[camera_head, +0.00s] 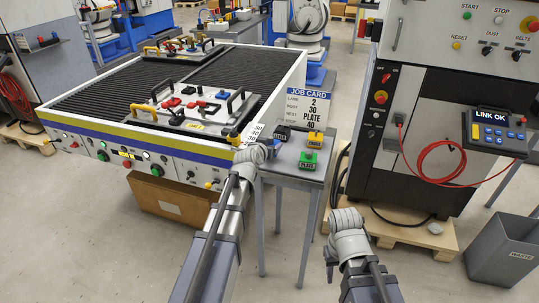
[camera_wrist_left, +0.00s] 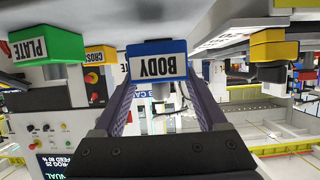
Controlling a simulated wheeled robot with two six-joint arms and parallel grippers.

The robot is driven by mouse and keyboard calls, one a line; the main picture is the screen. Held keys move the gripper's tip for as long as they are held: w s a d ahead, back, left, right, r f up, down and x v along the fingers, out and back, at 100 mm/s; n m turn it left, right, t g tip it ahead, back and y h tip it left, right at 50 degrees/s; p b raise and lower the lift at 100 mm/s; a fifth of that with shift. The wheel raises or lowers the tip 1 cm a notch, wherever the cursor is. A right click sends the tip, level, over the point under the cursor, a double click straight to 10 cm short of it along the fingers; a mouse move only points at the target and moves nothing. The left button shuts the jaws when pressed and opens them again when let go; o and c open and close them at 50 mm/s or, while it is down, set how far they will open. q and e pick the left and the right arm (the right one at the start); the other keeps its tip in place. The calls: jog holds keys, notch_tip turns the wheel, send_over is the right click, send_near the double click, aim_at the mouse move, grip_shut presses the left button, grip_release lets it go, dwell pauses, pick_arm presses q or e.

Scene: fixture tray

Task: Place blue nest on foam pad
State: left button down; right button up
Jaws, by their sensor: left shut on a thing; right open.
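The blue nest (camera_wrist_left: 157,61), a blue block with a white label reading BODY, is gripped between both fingers of my left gripper (camera_wrist_left: 160,85) in the left wrist view, where labels appear upside down. In the head view my left gripper (camera_head: 270,146) is over the left part of the small grey side table (camera_head: 290,172), and the nest is mostly hidden there. I cannot tell whether the nest touches the table. I cannot pick out the foam pad with certainty. My right gripper (camera_head: 329,270) is open and empty, low in front of the table.
A yellow CROSS block (camera_head: 315,139) and a green PLATE block (camera_head: 308,160) stand on the side table, right of my left gripper. The large fixture bench (camera_head: 190,150) is to the left, with a job card (camera_head: 308,103) behind. A waste bin (camera_head: 503,250) stands at right.

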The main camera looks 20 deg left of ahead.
pick_arm(q)
jog(key=shift+f+b, duration=1.15)
jog(key=shift+f, duration=0.4)
jog(key=shift+f, duration=0.1)
jog(key=shift+f, duration=0.15)
grip_release()
